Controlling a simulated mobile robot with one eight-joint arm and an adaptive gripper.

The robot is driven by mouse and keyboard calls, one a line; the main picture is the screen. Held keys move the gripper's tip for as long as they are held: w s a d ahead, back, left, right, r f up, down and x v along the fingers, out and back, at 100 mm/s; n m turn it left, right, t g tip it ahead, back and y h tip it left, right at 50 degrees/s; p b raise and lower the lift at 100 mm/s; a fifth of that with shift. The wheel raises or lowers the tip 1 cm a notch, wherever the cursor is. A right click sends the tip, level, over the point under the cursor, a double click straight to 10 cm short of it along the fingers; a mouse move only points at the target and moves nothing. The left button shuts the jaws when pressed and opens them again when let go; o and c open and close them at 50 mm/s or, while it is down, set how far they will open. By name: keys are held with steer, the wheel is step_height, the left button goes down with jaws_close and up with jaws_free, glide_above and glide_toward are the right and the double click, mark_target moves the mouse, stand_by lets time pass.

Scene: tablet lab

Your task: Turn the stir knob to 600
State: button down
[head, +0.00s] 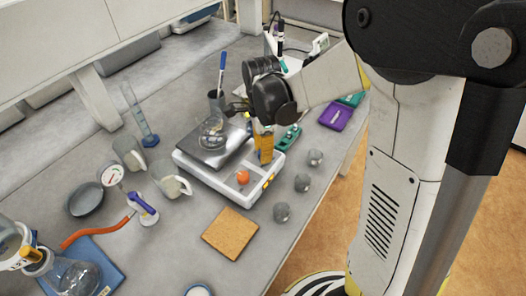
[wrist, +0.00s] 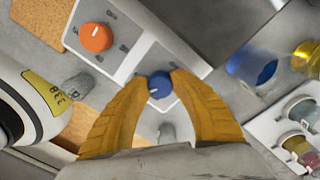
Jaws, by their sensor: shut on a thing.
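The white stirrer hotplate (head: 189,173) stands on the bench with a dark top plate (head: 190,144). Its front panel (wrist: 121,62) has an orange knob (wrist: 96,38) and a blue knob (wrist: 160,85). The orange knob also shows in the head view (head: 243,177). My gripper (head: 264,160) reaches down over the panel. In the wrist view its yellow fingers are shut on the blue knob from both sides. A short white mark on the blue knob points to the lower left in that view. The panel print is too small to read. The head view hides the blue knob behind my fingers.
A glass flask (head: 212,133) stands on the top plate. Several small grey pieces (head: 302,182) stand along the bench's front edge. A cork mat (head: 230,233) lies in front of the stirrer. Beakers (head: 168,181) stand to its left, and a purple tray (head: 335,116) lies to its right.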

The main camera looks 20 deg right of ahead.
steer(key=m, duration=0.6)
stand_by(0.6)
steer(key=c, duration=1.1)
jaws_free()
steer(key=shift+w, duration=0.1)
steer(key=r, duration=1.2)
steer(key=shift+w+d, duration=0.15)
steer(key=shift+w, duration=0.05)
